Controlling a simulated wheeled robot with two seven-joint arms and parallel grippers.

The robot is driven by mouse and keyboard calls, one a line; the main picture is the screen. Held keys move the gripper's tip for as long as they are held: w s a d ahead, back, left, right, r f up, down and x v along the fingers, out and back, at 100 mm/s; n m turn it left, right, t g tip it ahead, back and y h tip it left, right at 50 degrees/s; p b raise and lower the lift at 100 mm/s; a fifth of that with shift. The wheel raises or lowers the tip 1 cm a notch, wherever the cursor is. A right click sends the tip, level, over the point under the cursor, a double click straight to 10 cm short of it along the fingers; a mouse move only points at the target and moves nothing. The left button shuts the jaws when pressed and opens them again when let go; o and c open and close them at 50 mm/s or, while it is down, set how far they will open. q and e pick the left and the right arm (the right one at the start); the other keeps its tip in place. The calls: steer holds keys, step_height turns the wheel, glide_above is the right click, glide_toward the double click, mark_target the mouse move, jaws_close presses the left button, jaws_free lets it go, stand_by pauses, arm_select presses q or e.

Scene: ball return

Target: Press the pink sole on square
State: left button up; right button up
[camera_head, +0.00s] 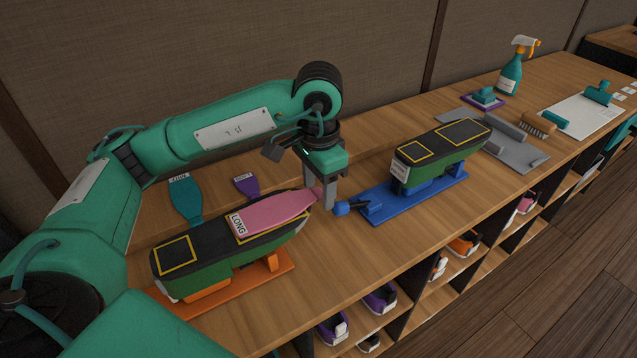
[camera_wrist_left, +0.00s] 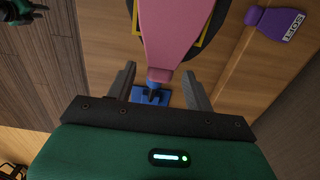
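The pink sole (camera_head: 276,212), labelled LONG, lies on the front part of a black-topped green shoe (camera_head: 213,253) in an orange stand (camera_head: 190,296). Its narrow tab points right, past the toe. Yellow outline shows along both sides of the sole in the left wrist view, where the pink sole (camera_wrist_left: 174,28) fills the top middle. A yellow square outline (camera_head: 176,255) is bare at the heel. My left gripper (camera_head: 320,197) points down at the tab end. In the left wrist view its fingers (camera_wrist_left: 157,85) are apart, with the tab between or just beyond them; contact is unclear.
A second shoe (camera_head: 440,153) with bare yellow outlines stands on a blue stand (camera_head: 415,198) to the right. A teal sole (camera_head: 186,198) and a purple sole (camera_head: 246,186) lie behind. A spray bottle (camera_head: 511,75), brush (camera_head: 537,124) and grey mat (camera_head: 520,152) are further right.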

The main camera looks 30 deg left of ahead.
arm_select(q)
step_height(320, 180, up, 7)
steer(key=shift+w+r, duration=0.1)
steer(key=shift+r, duration=0.05)
step_height(320, 180, up, 6)
steer(key=p, duration=0.1)
steer(key=shift+r, duration=0.25)
arm_select(e)
steer(key=f, duration=0.3)
steer(key=shift+s, duration=0.3)
arm_select(q)
steer(key=shift+r, duration=0.1)
